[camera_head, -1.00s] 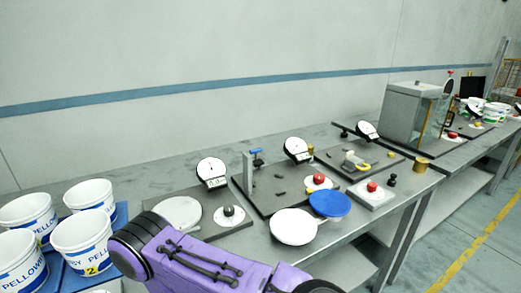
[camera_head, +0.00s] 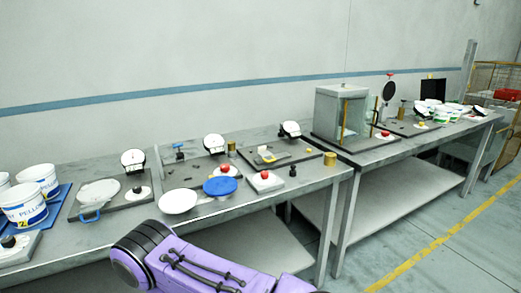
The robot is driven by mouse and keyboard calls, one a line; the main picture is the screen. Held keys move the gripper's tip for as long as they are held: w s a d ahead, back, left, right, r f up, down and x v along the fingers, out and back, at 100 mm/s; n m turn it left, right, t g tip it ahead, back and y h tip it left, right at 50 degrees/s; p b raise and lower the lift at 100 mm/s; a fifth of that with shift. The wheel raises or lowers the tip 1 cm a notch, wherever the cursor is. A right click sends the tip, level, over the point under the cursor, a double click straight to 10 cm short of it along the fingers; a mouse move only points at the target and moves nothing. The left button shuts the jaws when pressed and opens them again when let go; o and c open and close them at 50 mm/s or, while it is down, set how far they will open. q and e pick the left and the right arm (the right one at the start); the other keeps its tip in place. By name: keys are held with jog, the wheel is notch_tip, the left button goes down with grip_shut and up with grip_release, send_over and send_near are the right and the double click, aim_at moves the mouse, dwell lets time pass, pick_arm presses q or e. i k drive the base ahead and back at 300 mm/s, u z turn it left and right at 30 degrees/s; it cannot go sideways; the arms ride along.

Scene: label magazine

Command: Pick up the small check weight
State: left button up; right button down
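A small black knob-shaped piece (camera_head: 293,170) stands near the front edge of the bench. A larger brass cylinder (camera_head: 330,158) stands to its right, near the bench's right end. Another small brass cylinder (camera_head: 231,146) stands further back, behind the red button box. I cannot tell for certain which of these is the small check weight. A purple link of my own arm crosses the bottom of the view. Neither of my grippers is in view.
A white disc (camera_head: 178,202) and a blue lid (camera_head: 220,187) lie at the front edge. A red-button box (camera_head: 265,181) sits right of them. White buckets (camera_head: 24,206) stand at left. A grey cabinet (camera_head: 340,113) stands on the right bench. Open floor (camera_head: 440,240) lies at right.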

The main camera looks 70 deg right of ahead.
aim_at(231, 144)
jog(key=u, duration=0.1)
jog(key=k, duration=0.05)
jog(key=z, duration=1.65)
